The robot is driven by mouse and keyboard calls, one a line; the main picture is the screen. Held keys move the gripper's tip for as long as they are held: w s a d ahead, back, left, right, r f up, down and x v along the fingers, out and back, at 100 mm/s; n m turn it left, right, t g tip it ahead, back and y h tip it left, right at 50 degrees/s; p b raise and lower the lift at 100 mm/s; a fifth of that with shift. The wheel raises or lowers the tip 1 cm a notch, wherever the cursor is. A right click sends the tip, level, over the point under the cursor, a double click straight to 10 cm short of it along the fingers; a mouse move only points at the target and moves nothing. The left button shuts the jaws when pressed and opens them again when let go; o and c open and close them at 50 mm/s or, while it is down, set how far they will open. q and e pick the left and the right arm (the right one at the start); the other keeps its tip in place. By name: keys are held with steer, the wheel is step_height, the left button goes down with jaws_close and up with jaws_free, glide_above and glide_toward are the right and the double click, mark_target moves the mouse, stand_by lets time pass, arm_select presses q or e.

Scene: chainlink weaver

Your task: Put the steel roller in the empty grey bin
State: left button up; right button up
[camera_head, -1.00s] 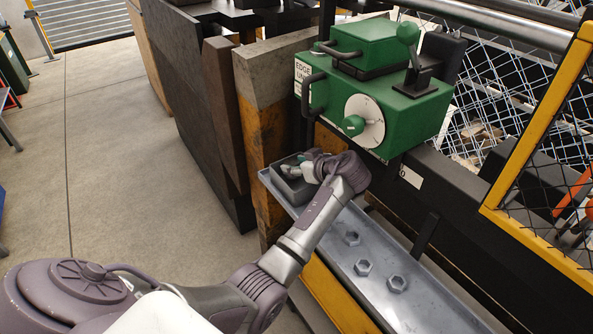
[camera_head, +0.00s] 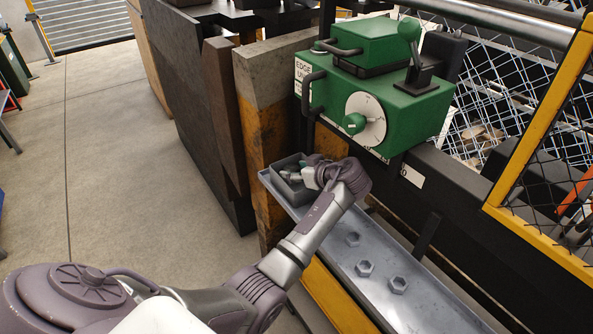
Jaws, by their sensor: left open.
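The grey bin (camera_head: 281,188) is a small open box at the far left end of the metal tray shelf, under the green machine. A small silvery piece (camera_head: 291,177) shows inside it and looks like the steel roller, lying in the bin; it is small and partly covered, so its outline is unclear. My left gripper (camera_head: 303,172) is open at the bin's right side, its fingers over the rim and partly hidden by my own wrist. I cannot tell whether a finger touches the piece. My right gripper is out of view.
The metal tray shelf (camera_head: 420,307) runs toward the lower right with several hex nuts (camera_head: 364,268) on it. The green machine (camera_head: 398,110) with its dial stands just behind. A yellow-framed mesh guard (camera_head: 531,130) is at right. Open floor lies at left.

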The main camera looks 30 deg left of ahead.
arm_select(q)
steer(key=v, duration=1.2)
steer(key=shift+b, duration=0.35)
